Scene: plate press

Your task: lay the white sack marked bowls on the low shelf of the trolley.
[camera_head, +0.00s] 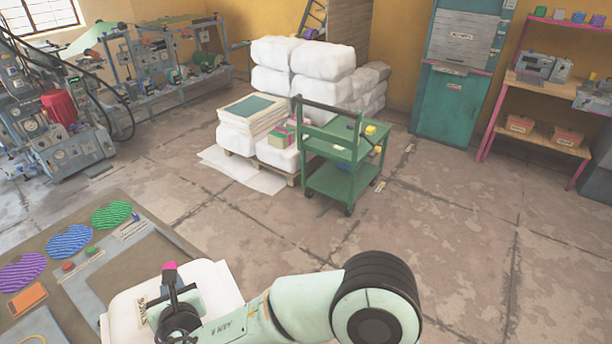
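The white sack marked bowls (122,318) lies at the lower left, on or just over the edge of a grey-brown table. Its dark label is partly readable beside my gripper. My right gripper (172,285) is over the sack, its dark fingers overlapping it in the picture; whether they grip it is not clear. The green trolley (340,140) stands on the floor at the centre, beyond the table. My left gripper is not in view.
The table (75,235) carries coloured discs. Behind the trolley, a pallet holds paper stacks (252,112) and white bales (322,60). Machines (60,140) stand at the left, a teal cabinet (445,100) and a pink-framed rack (490,125) at the right. Floor (440,230) right of the trolley is open.

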